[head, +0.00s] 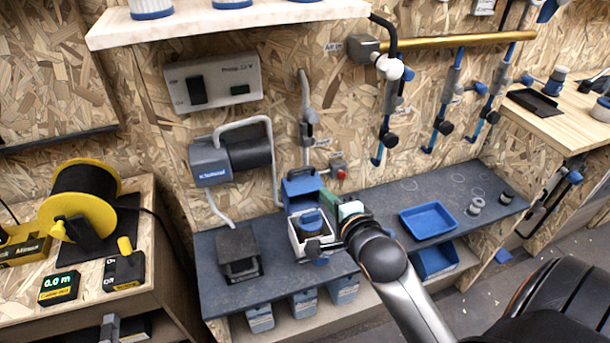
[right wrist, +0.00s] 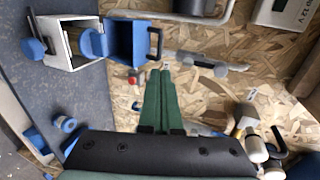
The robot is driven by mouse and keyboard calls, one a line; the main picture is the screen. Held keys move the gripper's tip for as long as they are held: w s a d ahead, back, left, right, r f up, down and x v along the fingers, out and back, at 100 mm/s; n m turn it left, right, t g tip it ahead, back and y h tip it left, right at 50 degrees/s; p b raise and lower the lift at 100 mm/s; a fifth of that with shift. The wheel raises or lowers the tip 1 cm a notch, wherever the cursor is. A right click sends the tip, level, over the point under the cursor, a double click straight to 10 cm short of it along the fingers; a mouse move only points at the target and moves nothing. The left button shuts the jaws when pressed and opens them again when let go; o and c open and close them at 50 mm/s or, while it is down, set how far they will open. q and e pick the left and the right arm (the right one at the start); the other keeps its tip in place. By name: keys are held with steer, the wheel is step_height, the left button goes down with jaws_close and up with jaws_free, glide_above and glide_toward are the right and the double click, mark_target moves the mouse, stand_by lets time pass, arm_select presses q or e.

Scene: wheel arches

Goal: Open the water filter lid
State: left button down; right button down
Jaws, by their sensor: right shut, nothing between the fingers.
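The water filter is a white open-topped housing (head: 311,246) on the dark bench, with a blue round part (head: 312,221) inside. Its blue lid (head: 301,187) stands raised at the back of the housing, on the wall side. In the right wrist view the lid (right wrist: 122,45) shows its hollow inside and a black handle (right wrist: 155,43), beside the white housing (right wrist: 61,43). My right gripper (head: 332,199) is just right of the lid and housing. Its green fingers (right wrist: 160,73) are together and empty, apart from the lid in the wrist view. My left gripper is not in view.
A dark block (head: 238,252) sits left of the filter, and a blue tray (head: 429,220) lies to the right. A red knob (head: 341,174) and pipes are on the chipboard wall behind. A pale shelf (head: 230,25) overhangs the bench.

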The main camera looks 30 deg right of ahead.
mark_target(303, 170)
steer(key=x, duration=1.3)
steer(key=shift+w+f, duration=0.1)
steer(key=shift+w, duration=0.05)
steer(key=shift+w, duration=0.1)
